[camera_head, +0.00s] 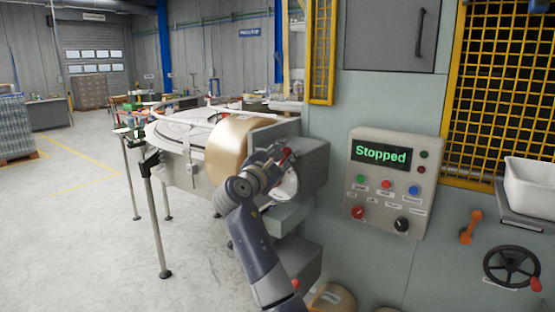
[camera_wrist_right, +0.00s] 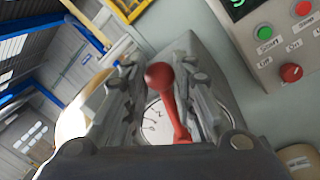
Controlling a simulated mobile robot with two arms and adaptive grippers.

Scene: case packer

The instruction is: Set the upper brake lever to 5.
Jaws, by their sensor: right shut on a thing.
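The upper brake lever (camera_wrist_right: 159,76) has a red ball knob and a red arm. In the right wrist view it stands between the two fingers of my right gripper (camera_head: 277,164), which is shut on it. A pale round dial plate (camera_wrist_right: 153,124) with dark marks lies behind the lever. The fingers hide much of the dial, and I cannot read which number the lever points to. In the head view only a little of the red lever (camera_head: 287,152) shows beyond the gripper. My left gripper is not in view.
A tan tape roll (camera_head: 228,150) stands just left of the gripper. A second red knob (camera_head: 295,283) is lower down. The control panel (camera_head: 391,225) at right reads "Stopped". A handwheel (camera_head: 511,266) and white bin (camera_head: 530,187) are far right. The floor at left is open.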

